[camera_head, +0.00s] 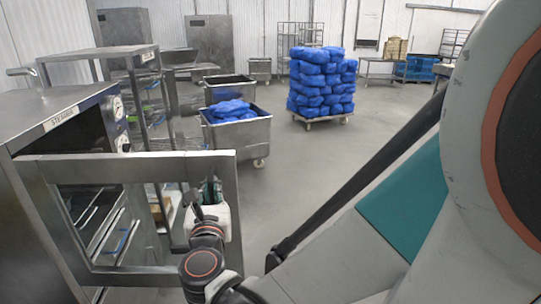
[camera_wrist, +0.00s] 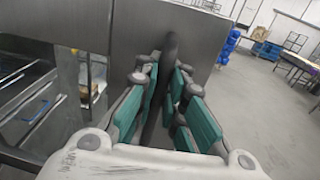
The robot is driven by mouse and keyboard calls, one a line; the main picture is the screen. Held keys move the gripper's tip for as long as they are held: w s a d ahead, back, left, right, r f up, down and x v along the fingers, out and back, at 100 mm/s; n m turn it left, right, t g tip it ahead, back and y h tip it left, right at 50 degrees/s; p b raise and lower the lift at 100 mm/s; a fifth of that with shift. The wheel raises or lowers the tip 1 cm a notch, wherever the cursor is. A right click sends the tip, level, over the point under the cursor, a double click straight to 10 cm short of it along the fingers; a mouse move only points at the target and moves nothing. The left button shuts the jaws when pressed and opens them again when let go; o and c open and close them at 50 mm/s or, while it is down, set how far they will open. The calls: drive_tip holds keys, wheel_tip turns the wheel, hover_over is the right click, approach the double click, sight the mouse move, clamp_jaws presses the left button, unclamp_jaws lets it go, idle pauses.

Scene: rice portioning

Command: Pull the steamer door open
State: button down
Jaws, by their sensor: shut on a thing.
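The steamer (camera_head: 62,118) is a metal cabinet at the left in the head view, with a label and dials on its front. Its door (camera_head: 228,172), a grey metal frame around a window, stands swung out from the front, so it is at least partly open. In the wrist view, the teal finger pads of my gripper (camera_wrist: 168,105) are closed around the dark upright door handle (camera_wrist: 168,65). The door's metal face (camera_wrist: 205,30) lies just beyond the handle.
A metal rack (camera_head: 140,75) stands behind the steamer. Metal carts, one with blue bags (camera_head: 232,110), stand beyond the door. A pallet stacked with blue bags (camera_head: 322,85) is further back. The grey floor (camera_head: 320,170) to the right of the door is clear.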

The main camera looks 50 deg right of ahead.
drive_tip(key=shift+s, duration=0.1)
drive_tip(key=c, duration=1.7)
unclamp_jaws()
drive_tip(key=shift+o, duration=0.2)
drive_tip(key=v, duration=1.1)
drive_tip(key=shift+s+a, duration=0.25)
drive_tip(key=shift+a, duration=0.1)
